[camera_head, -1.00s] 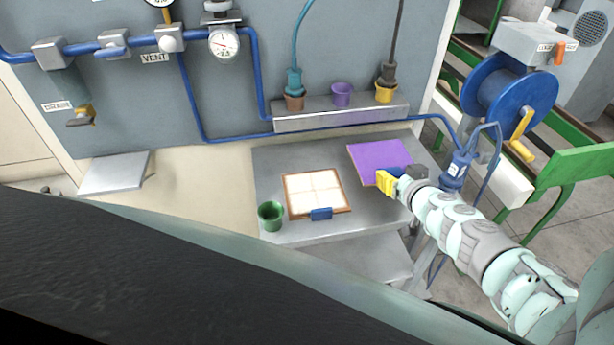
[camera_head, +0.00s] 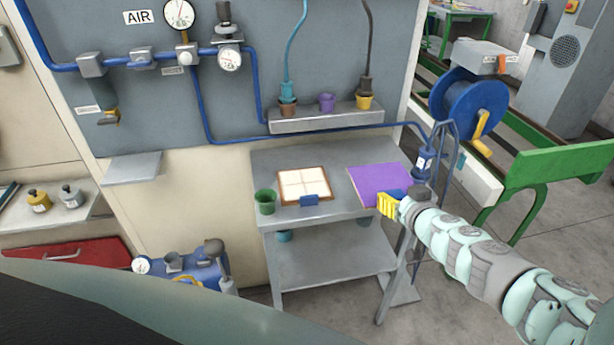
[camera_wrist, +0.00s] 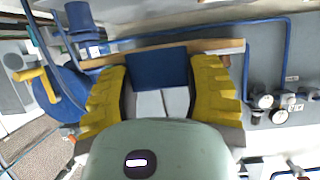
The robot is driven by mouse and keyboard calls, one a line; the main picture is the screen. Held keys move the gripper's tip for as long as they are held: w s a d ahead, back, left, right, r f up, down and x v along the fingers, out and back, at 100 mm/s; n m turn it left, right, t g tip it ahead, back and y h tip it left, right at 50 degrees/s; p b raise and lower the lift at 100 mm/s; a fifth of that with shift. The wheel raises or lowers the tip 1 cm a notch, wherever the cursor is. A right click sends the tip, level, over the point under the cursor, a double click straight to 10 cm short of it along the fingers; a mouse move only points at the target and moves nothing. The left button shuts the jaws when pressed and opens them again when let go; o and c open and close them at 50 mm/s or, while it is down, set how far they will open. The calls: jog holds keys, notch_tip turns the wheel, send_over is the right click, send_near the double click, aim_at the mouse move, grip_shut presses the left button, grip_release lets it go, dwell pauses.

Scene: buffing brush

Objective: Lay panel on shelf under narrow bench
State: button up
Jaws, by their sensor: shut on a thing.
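A purple panel (camera_head: 378,182) with a light edge is at the right end of the narrow bench (camera_head: 330,212); whether it touches the top, I cannot tell. My gripper (camera_head: 392,202) comes from the right and is shut on the panel's blue handle. In the wrist view, the yellow fingers (camera_wrist: 158,85) close on the blue handle (camera_wrist: 157,68), and the panel's wooden edge (camera_wrist: 228,46) shows beyond. The lower shelf (camera_head: 325,265) under the bench looks bare and grey. A second panel (camera_head: 300,184), cream with a brown frame and blue handle, lies on the bench top.
A green cup (camera_head: 265,201) stands at the bench's left corner, and a teal cup (camera_head: 284,236) shows below the top. A wall ledge (camera_head: 325,118) with several pots is behind. A blue hose reel (camera_head: 468,108) and green frame (camera_head: 550,165) stand to the right.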

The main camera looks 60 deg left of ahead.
jog(key=w+d+r+m+t+h, duration=0.2)
jog(key=w+d+r+m+h, duration=0.1)
jog(key=d, duration=0.8)
jog(key=w+d+r+m+t+h, duration=0.3)
jog(key=w+d+r+m+h, duration=0.1)
jog(key=d, duration=0.7)
jog(key=w+d+r+m+t+h, duration=0.3)
jog(key=w+d+r+m+h, duration=0.1)
jog(key=d, duration=0.7)
jog(key=shift+w+m+h, duration=0.6)
jog(key=shift+w+m, duration=0.05)
jog(key=shift+m, duration=0.45)
